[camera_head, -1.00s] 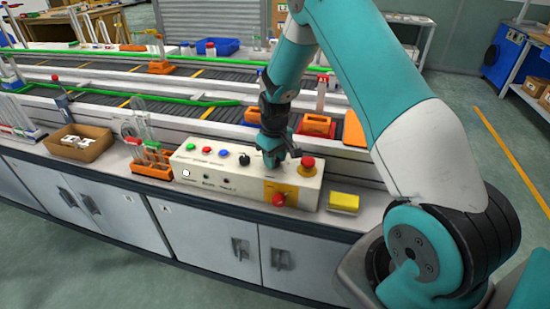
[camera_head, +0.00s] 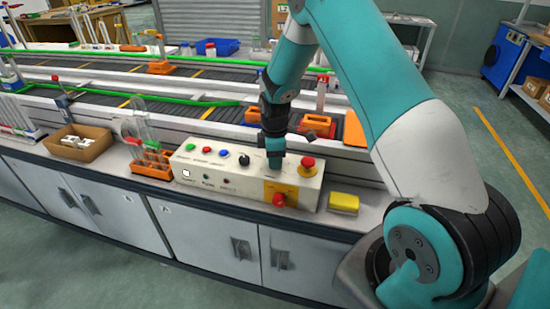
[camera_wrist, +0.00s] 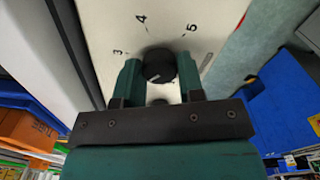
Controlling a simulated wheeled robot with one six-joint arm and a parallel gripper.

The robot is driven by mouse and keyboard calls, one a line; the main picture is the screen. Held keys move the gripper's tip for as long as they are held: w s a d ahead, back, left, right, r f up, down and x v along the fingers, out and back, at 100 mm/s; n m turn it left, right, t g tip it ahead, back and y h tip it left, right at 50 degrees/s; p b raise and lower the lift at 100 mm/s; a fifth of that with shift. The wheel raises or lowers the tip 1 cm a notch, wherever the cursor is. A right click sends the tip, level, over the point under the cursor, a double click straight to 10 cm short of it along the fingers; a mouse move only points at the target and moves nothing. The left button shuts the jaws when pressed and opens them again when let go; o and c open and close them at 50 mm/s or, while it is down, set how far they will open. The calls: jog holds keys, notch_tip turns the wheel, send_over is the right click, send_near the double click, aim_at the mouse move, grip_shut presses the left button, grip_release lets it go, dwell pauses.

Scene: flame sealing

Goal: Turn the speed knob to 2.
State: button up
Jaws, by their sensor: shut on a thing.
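The speed knob (camera_wrist: 158,65) is a round black dial on the cream control box (camera_head: 200,181). In the wrist view the numbers 3, 4 and 5 show around its far side; the rest of the scale is hidden by my gripper. A pale mark shows on the knob's near part, but I cannot read which number it points to. My gripper (camera_wrist: 160,75) has one finger on each side of the knob and is shut on it. In the head view my gripper (camera_head: 274,162) points down onto the box and hides this knob.
On the box, a red mushroom button (camera_head: 307,166) stands close right of my gripper and another black knob (camera_head: 244,159) to its left. A red knob (camera_head: 279,200) is on the front. A yellow block (camera_head: 344,202) lies to the right.

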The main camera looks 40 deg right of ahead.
jog(key=shift+w+r+n, duration=0.1)
jog(key=shift+w+n, duration=0.05)
jog(key=shift+n, duration=0.75)
jog(key=o, duration=0.9)
notch_tip(320, 180, up, 17)
jog(key=shift+r+b, duration=0.15)
jog(key=shift+b, duration=0.6)
